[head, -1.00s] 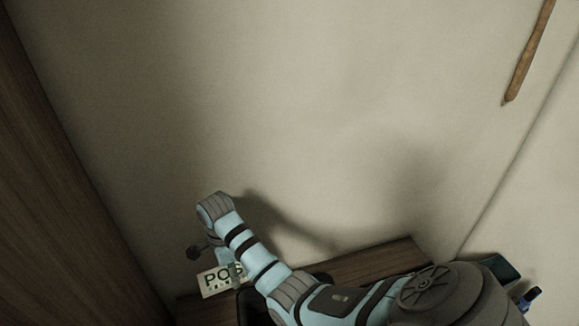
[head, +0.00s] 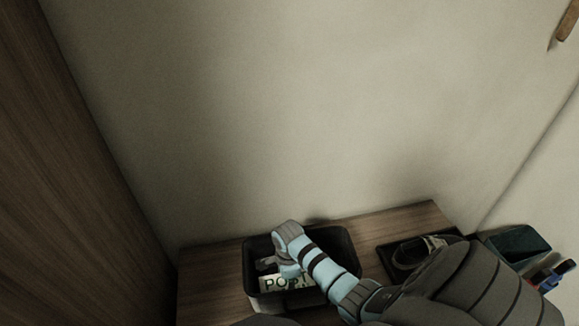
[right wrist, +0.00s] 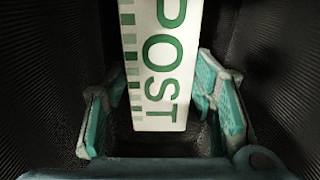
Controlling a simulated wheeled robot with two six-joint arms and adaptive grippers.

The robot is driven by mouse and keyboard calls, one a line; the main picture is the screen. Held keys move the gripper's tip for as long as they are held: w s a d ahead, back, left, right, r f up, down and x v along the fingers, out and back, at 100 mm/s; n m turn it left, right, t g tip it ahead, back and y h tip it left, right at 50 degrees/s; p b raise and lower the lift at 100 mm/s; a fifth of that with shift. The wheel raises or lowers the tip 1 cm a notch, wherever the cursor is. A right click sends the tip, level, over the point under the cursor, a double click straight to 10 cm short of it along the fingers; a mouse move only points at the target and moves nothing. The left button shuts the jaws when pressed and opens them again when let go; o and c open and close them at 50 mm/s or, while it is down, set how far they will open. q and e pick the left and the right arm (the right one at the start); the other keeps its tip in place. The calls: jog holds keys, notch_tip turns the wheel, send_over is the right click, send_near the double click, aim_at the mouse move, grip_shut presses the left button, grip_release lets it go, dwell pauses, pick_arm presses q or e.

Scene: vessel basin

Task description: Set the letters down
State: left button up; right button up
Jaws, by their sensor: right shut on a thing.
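The letters (head: 290,283) show as a white piece with the dark word "POST" in the head view. In the right wrist view the letters (right wrist: 160,62) have a green "POST" and a green striped edge. My right gripper (head: 268,266) is shut on them; its teal-padded fingers (right wrist: 162,100) stand on both sides of them. The gripper and letters are at the black bin (head: 347,245), with dark ribbed walls around them in the wrist view. I cannot tell whether the letters touch the bin's floor. My left gripper is not in view.
The bin stands on a wooden surface (head: 210,285) against a pale wall. To its right are a black tray (head: 385,258) holding a dark shoe-like item, and a dark green box (head: 515,246). A tall wooden panel (head: 60,160) borders the left.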

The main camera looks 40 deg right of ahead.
notch_tip(320, 180, down, 3)
jog(key=shift+r+b, duration=0.2)
jog(key=shift+b, duration=0.35)
jog(key=shift+f, duration=0.3)
jog(key=shift+o, duration=0.2)
jog(key=shift+r, duration=0.15)
jog(key=shift+c, duration=0.2)
jog(key=o, duration=1.2)
jog(key=shift+c, duration=0.2)
notch_tip(320, 180, up, 12)
jog(key=p, duration=0.6)
jog(key=shift+f+p, duration=0.25)
jog(key=shift+p, duration=0.15)
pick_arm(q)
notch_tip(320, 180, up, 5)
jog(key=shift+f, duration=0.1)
pick_arm(e)
jog(key=shift+r, duration=0.3)
jog(key=shift+r, duration=0.1)
